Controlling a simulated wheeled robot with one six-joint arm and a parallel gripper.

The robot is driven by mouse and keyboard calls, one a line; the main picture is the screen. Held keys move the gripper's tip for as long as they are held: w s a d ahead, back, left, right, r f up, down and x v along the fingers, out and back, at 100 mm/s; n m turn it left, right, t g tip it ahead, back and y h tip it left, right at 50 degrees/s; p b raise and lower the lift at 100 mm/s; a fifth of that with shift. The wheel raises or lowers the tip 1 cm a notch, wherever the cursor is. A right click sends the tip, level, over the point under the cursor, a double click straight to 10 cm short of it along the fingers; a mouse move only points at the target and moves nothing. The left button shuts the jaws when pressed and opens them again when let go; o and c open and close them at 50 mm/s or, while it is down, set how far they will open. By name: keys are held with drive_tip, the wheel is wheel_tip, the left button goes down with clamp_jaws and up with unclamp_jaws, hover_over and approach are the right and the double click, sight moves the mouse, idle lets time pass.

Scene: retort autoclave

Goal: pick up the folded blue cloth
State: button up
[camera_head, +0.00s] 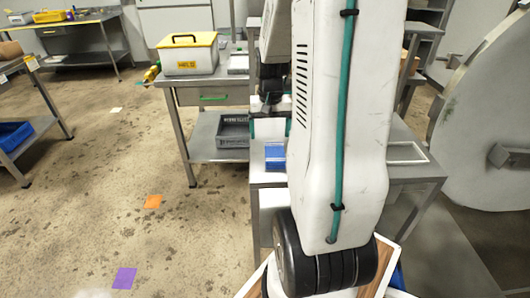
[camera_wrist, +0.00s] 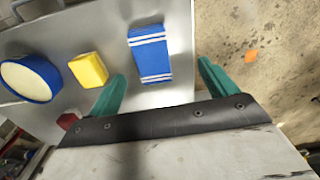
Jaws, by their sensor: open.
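The folded blue cloth (camera_wrist: 151,60) has white stripes near both ends and lies flat on a metal table, close to its edge, in the wrist view. In the head view the cloth (camera_head: 275,155) shows as a small blue patch, partly hidden by my arm. My gripper (camera_wrist: 161,69) is open with its green fingers apart and nothing between them. In the head view my gripper (camera_head: 269,130) appears just above the cloth in the picture. I cannot tell the exact height between them.
A yellow block (camera_wrist: 89,70), a round blue-rimmed item (camera_wrist: 30,79) and a red item (camera_wrist: 68,121) lie left of the cloth. A white frame (camera_head: 407,153) lies on the table at right. A yellow-lidded box (camera_head: 188,54) stands on another table. Open floor (camera_head: 120,180) lies left.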

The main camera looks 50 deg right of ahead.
sight(275, 152)
drive_tip(key=shift+s+d+f+m, duration=0.15)
drive_tip(key=shift+d+f, duration=0.35)
drive_tip(key=shift+f, duration=0.05)
drive_tip(key=shift+s+d+f+m, duration=0.15)
drive_tip(key=shift+d+f, duration=0.35)
drive_tip(key=shift+f, duration=0.05)
drive_tip(key=f, duration=0.7)
drive_tip(key=shift+w+d+f, duration=0.15)
drive_tip(key=shift+d+f, duration=0.05)
drive_tip(key=shift+f, duration=0.05)
drive_tip(key=c, duration=1.1)
